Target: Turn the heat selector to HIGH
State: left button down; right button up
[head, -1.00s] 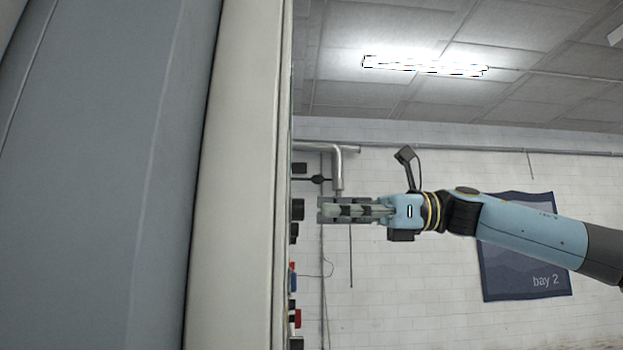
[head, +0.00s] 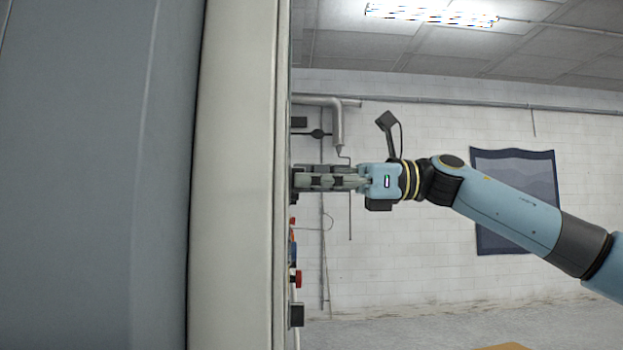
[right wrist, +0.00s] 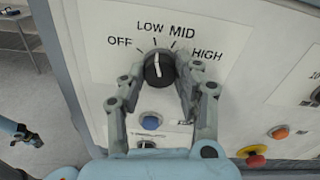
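The heat selector (right wrist: 158,69) is a round black knob on a white panel, with OFF, LOW, MID and HIGH printed around it. Its white pointer line points up, close to the LOW mark. My right gripper (right wrist: 160,66) has one finger on each side of the knob; the fingers are apart, with the knob between the tips. I cannot tell whether they touch it. In the head view the right gripper (head: 298,181) reaches the panel edge-on, and its tips hide the knob. What looks like my left gripper (right wrist: 30,136) shows small at the left of the wrist view.
Below the selector are a blue button (right wrist: 151,122) and a dark knob partly hidden by my gripper. A red-and-yellow button (right wrist: 256,156), an orange button (right wrist: 279,132) and another dark knob (right wrist: 315,95) are to the right.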

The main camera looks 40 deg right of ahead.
grip_shut()
jog(key=shift+m, duration=0.3)
jog(key=shift+r+m+t+p, duration=0.1)
jog(key=shift+m+t+p, duration=0.2)
jog(key=shift+m+p, duration=5)
jog(key=m+b, duration=0.4)
jog(key=m, duration=0.1)
